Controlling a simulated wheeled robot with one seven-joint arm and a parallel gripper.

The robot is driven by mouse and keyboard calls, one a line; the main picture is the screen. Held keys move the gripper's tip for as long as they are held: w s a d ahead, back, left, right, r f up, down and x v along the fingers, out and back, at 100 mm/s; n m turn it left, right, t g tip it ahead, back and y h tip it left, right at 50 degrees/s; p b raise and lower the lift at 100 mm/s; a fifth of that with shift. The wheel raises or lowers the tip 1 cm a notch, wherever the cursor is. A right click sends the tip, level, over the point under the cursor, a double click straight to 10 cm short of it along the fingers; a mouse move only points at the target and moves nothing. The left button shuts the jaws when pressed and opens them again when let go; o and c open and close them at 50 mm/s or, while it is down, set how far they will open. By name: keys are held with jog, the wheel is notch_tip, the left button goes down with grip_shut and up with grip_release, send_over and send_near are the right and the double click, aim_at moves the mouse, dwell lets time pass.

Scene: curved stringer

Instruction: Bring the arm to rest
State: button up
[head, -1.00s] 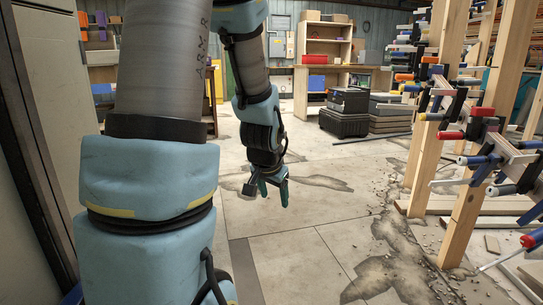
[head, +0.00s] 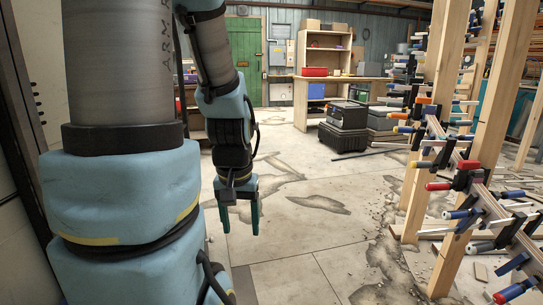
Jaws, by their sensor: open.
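My gripper (head: 240,218) hangs at the end of my arm, left of the picture's middle. Its fingers point down over the bare concrete floor (head: 300,240). It is open, with nothing seen between the fingers. My arm's blue and grey links fill the left of the view and hide what is behind them.
A wooden rack with several clamps (head: 465,175) stands close on the right. Black cases (head: 343,127) stand on the floor farther back, near a wooden workbench (head: 365,82). A green door (head: 244,60) is in the back wall. The middle floor is clear, with stains and debris.

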notch_tip(320, 180, up, 20)
jog(key=p, duration=1.7)
jog(key=shift+p, duration=0.3)
